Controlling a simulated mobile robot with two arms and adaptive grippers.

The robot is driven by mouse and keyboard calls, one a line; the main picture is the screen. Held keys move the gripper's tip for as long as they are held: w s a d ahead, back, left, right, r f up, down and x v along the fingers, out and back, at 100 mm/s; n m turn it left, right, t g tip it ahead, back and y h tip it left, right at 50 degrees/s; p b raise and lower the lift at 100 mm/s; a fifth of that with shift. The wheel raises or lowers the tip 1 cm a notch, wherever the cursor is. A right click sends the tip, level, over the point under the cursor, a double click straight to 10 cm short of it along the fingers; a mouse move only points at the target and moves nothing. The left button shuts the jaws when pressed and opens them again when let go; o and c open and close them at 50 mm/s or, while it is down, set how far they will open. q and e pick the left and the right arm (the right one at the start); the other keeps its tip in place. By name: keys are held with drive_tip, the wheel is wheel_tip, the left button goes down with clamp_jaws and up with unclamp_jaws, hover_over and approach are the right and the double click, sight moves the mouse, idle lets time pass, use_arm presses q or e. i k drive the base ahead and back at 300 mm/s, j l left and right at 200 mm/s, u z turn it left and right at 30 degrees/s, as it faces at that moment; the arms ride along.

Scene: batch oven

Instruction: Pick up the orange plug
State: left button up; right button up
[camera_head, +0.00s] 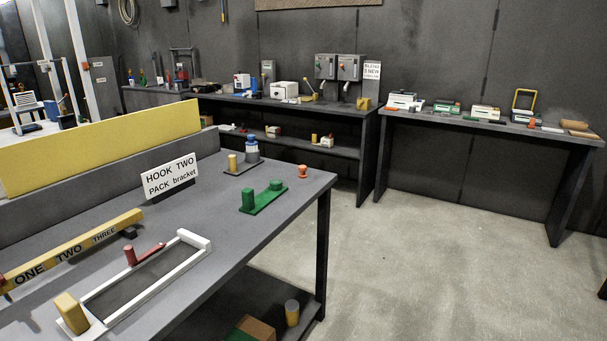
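A small orange plug (303,171) stands upright near the far right corner of the grey table (225,222) in front of me. It has a wider top and a narrower lower part. Nothing touches it, and bare tabletop surrounds it. Neither of my grippers shows in the head view, so I cannot see whether they are open or shut.
Left of the plug are a green block piece (264,197) and a blue-and-white piece (251,150) beside a yellow cylinder. A white frame (160,268), a yellow bar (75,246) and a sign (170,177) stand nearer. Open floor (440,265) lies to the right.

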sight(302, 168)
drive_tip(key=i+l, duration=0.3)
drive_tip(key=i, duration=0.2)
drive_tip(key=i+l+u, duration=0.15)
drive_tip(key=i+l, duration=0.15)
drive_tip(key=i, duration=0.25)
